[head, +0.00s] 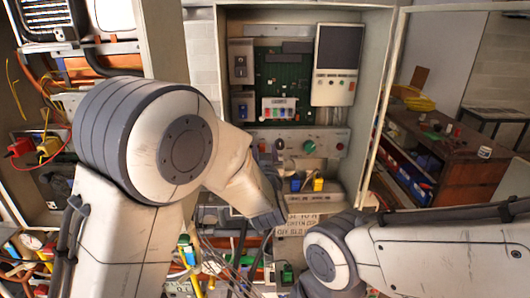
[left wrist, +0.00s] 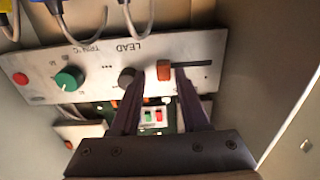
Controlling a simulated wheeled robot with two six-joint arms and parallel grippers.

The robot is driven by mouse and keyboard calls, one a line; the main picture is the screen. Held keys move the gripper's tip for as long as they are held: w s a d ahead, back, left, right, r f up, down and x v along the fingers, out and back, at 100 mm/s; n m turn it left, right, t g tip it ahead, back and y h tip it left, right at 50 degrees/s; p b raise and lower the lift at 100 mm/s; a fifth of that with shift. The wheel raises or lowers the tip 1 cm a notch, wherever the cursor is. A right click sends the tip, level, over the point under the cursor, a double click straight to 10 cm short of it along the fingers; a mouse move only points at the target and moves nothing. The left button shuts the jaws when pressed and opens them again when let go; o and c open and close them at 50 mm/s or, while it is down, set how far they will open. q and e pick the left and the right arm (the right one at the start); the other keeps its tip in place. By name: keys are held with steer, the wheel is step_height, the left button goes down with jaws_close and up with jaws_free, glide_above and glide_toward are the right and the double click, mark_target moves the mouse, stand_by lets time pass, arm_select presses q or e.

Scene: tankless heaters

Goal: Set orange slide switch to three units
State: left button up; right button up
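The orange slide switch (left wrist: 164,70) sits at the left end of the visible dark slot on the pale control panel (left wrist: 100,55) in the left wrist view, where the panel's lettering is upside down. My left gripper (left wrist: 158,80) is open; its two dark fingers are apart, with their tips on either side of the switch in the picture. I cannot tell whether they touch it.
A green knob (left wrist: 68,79), a dark knob (left wrist: 127,77) and a red button (left wrist: 20,79) share the panel. A cabinet wall (left wrist: 265,70) stands close on the right in the wrist view. Blue and yellow plugs (head: 318,184) are below the panel.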

stand_by(0.3)
arm_select(q)
steer(key=shift+s, duration=0.3)
steer(key=s+b, duration=0.4)
steer(key=s, duration=0.6)
steer(key=shift+d+b, duration=0.4)
steer(key=shift+w, duration=0.1)
